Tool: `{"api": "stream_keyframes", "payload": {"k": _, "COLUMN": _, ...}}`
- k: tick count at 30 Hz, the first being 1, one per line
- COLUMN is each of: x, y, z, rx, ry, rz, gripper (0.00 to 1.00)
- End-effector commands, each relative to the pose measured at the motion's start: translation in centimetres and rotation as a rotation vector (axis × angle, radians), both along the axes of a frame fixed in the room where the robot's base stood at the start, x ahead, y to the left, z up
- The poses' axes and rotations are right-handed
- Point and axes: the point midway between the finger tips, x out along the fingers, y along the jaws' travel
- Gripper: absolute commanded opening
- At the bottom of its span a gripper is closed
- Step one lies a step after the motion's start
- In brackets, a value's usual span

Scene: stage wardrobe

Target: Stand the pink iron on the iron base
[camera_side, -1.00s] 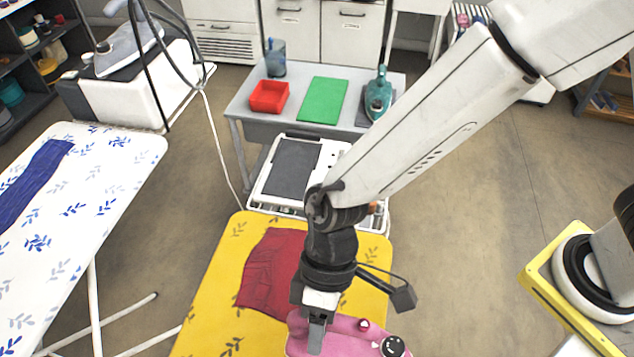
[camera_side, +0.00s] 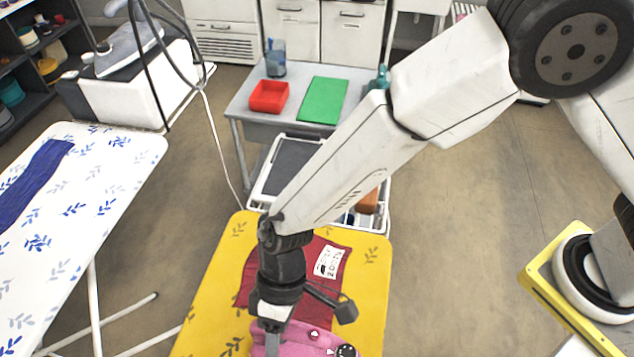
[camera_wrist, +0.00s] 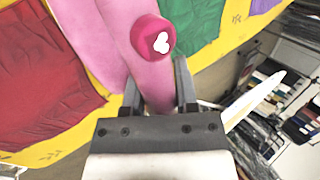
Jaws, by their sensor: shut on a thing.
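The pink iron (camera_side: 296,343) is at the bottom edge of the side view, over the front of the yellow ironing board, partly cut off. In the wrist view its pink handle (camera_wrist: 148,82) lies between my fingers, near a dark pink knob (camera_wrist: 153,38). My gripper (camera_side: 272,342) is shut on the handle; its fingers also show in the wrist view (camera_wrist: 157,85). I cannot tell whether the iron touches the board. What looks like the iron base, a white frame with a dark grey plate (camera_side: 284,166), is beyond the board's far end, partly behind my arm.
The yellow board (camera_side: 372,262) carries a red cloth (camera_side: 318,290) with a white label. A white board (camera_side: 100,190) is at left.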

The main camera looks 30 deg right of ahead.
Motion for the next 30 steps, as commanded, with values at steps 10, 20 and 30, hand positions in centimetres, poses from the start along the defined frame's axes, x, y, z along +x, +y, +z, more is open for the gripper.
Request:
{"api": "stream_keyframes", "payload": {"k": 10, "x": 0.3, "y": 0.4, "z": -2.2, "rx": 0.000, "ry": 0.001, "rz": -0.002, "gripper": 0.00}}
{"api": "stream_keyframes", "payload": {"k": 20, "x": 0.4, "y": 0.5, "z": -3.6, "rx": 0.002, "ry": -0.001, "rz": -0.001, "gripper": 0.00}}
{"api": "stream_keyframes", "payload": {"k": 30, "x": 0.3, "y": 0.4, "z": -4.0, "rx": 0.000, "ry": 0.000, "rz": -0.001, "gripper": 0.40}}
